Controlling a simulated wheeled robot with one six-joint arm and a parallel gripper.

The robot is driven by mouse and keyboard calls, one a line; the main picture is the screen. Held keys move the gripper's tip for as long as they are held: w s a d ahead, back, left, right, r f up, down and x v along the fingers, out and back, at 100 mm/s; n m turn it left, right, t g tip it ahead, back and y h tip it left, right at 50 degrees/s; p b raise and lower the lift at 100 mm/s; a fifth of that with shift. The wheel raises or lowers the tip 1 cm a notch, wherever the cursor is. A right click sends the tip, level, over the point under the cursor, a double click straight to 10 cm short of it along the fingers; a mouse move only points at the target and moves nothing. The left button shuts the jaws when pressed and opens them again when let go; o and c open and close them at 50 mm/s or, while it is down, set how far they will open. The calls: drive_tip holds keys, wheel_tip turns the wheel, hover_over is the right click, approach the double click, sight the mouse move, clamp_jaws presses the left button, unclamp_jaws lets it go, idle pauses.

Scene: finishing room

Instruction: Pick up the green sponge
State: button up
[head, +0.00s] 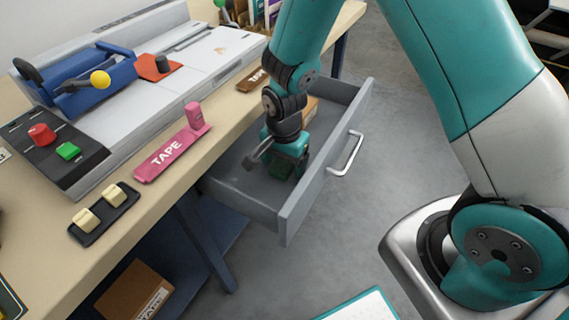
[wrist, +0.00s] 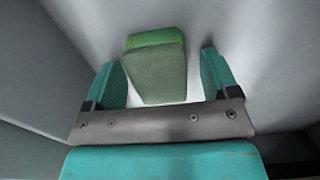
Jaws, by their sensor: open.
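The green sponge (wrist: 158,70) lies on the grey floor of the open drawer, between and slightly ahead of my fingers in the wrist view. My gripper (wrist: 163,75) is open, with one teal finger on each side of the sponge and a visible gap to each. In the head view my gripper (head: 283,165) reaches down into the drawer (head: 300,205). There the sponge is mostly hidden, with a dark green patch (head: 281,184) showing below the gripper.
The drawer walls stand close around my gripper, with a handle (head: 347,155) on the front. A pink TAPE holder (head: 165,155), a black tray (head: 104,214) with cream blocks, and a machine with red and green buttons (head: 68,151) stand on the bench. An orange-brown item (head: 310,108) lies at the drawer's back.

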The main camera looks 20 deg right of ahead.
drive_tip(key=c, duration=1.1)
drive_tip(key=shift+o, duration=0.2)
drive_tip(key=shift+r, duration=0.1)
wheel_tip(320, 180, up, 28)
drive_tip(key=p, duration=0.3)
drive_tip(key=shift+p, duration=0.4)
